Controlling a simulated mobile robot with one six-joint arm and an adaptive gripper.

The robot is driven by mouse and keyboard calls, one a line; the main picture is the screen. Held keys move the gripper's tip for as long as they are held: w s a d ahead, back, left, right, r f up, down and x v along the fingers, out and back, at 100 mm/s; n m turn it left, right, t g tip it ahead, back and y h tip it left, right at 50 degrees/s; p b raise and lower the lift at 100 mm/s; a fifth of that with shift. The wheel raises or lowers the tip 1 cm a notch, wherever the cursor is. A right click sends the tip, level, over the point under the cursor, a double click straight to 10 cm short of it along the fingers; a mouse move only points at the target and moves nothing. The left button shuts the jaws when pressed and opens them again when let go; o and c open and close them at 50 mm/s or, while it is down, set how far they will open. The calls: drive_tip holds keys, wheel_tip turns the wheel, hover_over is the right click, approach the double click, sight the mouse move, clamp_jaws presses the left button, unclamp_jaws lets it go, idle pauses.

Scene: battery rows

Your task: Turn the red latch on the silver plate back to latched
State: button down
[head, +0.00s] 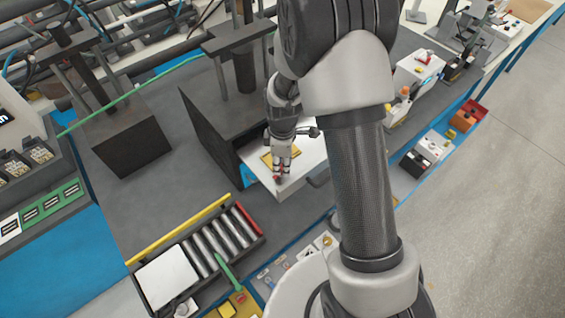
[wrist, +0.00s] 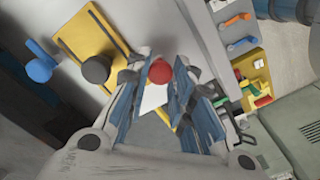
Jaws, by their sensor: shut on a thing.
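The red latch (wrist: 160,72) shows as a round red knob between my fingertips in the wrist view. Its red also shows small at the fingertips in the head view (head: 278,179). My gripper (wrist: 159,80) is shut on it, with a finger on each side. The latch's lower part and its exact angle are hidden by the fingers. The silver plate (head: 296,182) is a pale flat surface under my gripper in the head view. A yellow plate (wrist: 80,36) lies on it, beside the latch.
A dark knob (wrist: 96,69) and a blue knob (wrist: 39,71) stand left of my fingers. A dark press-like block (head: 205,115) stands left of the plate. A roller tray (head: 215,245) lies at the front left. Small parts line the blue edge at right.

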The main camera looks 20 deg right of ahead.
drive_tip(key=m+b, duration=0.2)
drive_tip(key=m, duration=0.2)
drive_tip(key=shift+f, duration=0.1)
drive_tip(key=m+b, duration=0.2)
drive_tip(key=m, duration=0.2)
drive_tip(key=m+b, duration=0.1)
drive_tip(key=m, duration=0.4)
drive_tip(key=shift+m+b, duration=0.65)
drive_tip(key=shift+m, duration=1.65)
drive_tip(key=c, duration=1.4)
unclamp_jaws()
drive_tip(key=shift+o, duration=0.2)
